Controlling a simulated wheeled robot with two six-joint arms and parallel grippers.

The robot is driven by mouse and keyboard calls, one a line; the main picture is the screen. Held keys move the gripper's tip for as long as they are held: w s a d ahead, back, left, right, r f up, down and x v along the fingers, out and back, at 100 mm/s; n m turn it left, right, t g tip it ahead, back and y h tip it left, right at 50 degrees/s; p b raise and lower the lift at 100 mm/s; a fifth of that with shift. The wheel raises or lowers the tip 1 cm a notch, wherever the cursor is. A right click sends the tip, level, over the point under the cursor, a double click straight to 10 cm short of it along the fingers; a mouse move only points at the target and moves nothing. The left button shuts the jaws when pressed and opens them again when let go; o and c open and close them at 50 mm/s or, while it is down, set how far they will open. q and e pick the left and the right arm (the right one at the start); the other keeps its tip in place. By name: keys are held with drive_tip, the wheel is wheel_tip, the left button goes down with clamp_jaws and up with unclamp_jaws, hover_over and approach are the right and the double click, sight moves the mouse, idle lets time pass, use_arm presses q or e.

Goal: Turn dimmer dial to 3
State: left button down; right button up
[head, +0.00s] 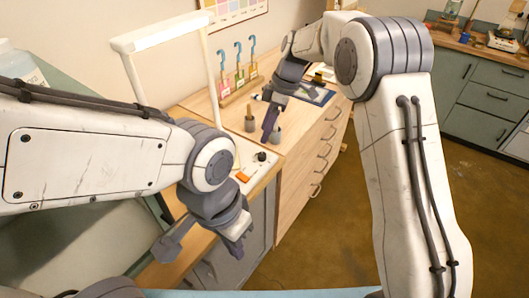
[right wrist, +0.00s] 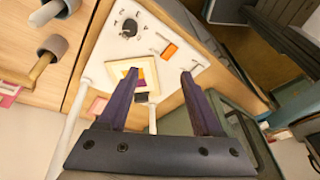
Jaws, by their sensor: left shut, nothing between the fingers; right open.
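The dimmer dial (head: 262,156) is a small black round knob on a white panel (head: 246,162). My right gripper (head: 268,136) is open and empty, above the bench beyond the panel. In its wrist view the open fingers (right wrist: 158,76) point toward the panel, and the dial lies beyond them, apart. My left gripper (head: 238,246) is shut and empty, in front of the panel and apart from the dial.
An orange block or switch (head: 243,177) is on the panel near the dial. A framed colour card (right wrist: 113,71) lies on the panel. A grey mortar with a pestle (head: 250,124) stands behind. A rack (head: 238,92) holds bottles with blue hooks. A white lamp frame (head: 128,62) rises at left.

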drive_tip(key=n, duration=0.2)
approach(262, 154)
drive_tip(key=d+r, duration=0.1)
drive_tip(key=y, duration=0.1)
drive_tip(key=p+x, duration=0.2)
drive_tip(key=x, duration=0.8)
drive_tip(key=shift+w+d, duration=0.1)
drive_tip(key=shift+d, duration=0.05)
drive_tip(key=shift+c, duration=0.4)
clamp_jaws()
